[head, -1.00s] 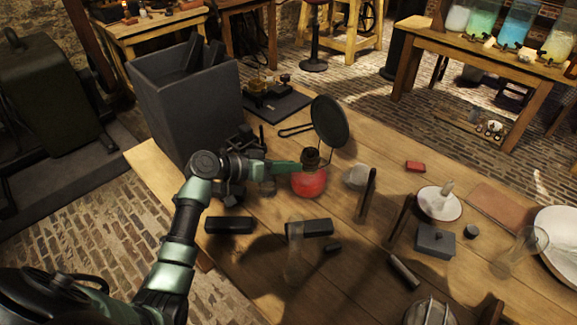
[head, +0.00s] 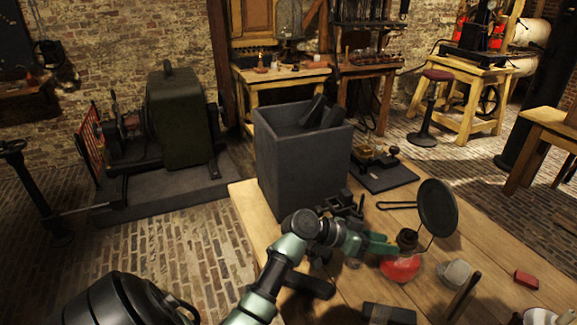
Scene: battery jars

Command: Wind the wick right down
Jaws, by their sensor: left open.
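The lamp (head: 401,268) has a rounded red font and a dark burner (head: 408,238) on top. A dark round disc (head: 437,207) stands up just behind and to the right of the burner. The lamp stands upright on the wooden table. My left gripper (head: 390,247) is open, with its green fingers at the left side of the lamp, level with the burner. I cannot tell whether the fingers touch it. The wick and its winding knob are too small or hidden to make out. My right gripper is not in view.
A tall grey bin (head: 300,160) stands on the table behind my left arm. A telegraph key on a dark base (head: 385,175) is beyond the lamp. A pale lump (head: 454,272) and a red block (head: 526,279) lie to the right. A dark block (head: 388,314) lies in front.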

